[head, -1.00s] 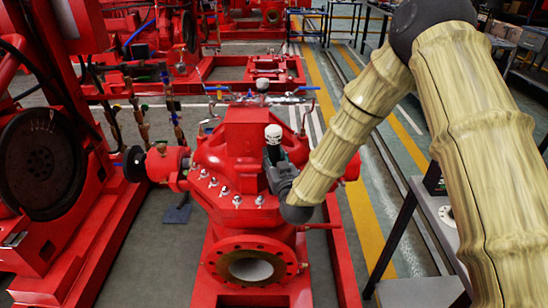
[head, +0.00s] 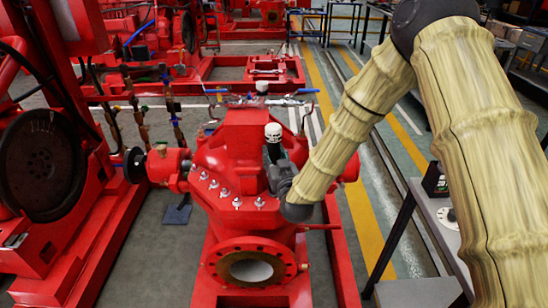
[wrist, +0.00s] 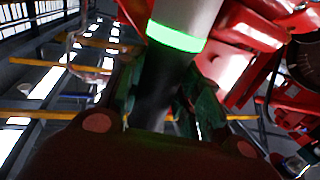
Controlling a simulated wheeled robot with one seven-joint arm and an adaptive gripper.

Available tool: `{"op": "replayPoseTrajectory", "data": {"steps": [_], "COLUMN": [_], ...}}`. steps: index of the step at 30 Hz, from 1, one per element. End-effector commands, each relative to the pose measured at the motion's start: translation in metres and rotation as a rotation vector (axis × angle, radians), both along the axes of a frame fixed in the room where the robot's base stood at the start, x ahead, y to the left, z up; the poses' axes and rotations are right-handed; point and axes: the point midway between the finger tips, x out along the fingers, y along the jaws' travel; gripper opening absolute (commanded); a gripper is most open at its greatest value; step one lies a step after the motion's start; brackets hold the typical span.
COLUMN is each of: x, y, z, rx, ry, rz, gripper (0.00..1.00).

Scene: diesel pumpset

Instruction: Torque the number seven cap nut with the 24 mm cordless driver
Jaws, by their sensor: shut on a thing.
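The cordless driver (head: 273,134) stands roughly upright above the red pump casing (head: 240,150), with its pale top showing. My gripper (head: 276,170) is shut on the driver's dark body, at the right side of the casing. In the wrist view the driver (wrist: 180,40) shows a lit green band, and my gripper's fingers (wrist: 162,100) lie on both sides of its dark part. Several bright cap nuts (head: 225,192) run along the casing's flange, left of and in front of my gripper. The driver's lower end is hidden, so I cannot tell whether it touches a nut.
A round pipe flange (head: 250,268) faces forward below the casing. Thin pipes with blue handles (head: 305,90) rise behind it. The engine's dark wheel (head: 40,160) stands at left. A grey bench (head: 440,215) is at right, partly behind my arm.

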Motion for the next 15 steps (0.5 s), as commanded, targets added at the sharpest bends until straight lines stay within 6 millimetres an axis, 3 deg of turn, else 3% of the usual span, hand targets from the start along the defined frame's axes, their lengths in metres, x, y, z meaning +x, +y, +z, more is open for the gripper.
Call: {"op": "replayPoseTrajectory", "data": {"steps": [15], "x": [0.001], "y": [0.000], "z": [0.029], "rx": [0.001], "ry": [-0.004], "rz": [0.000], "gripper": [0.00]}}
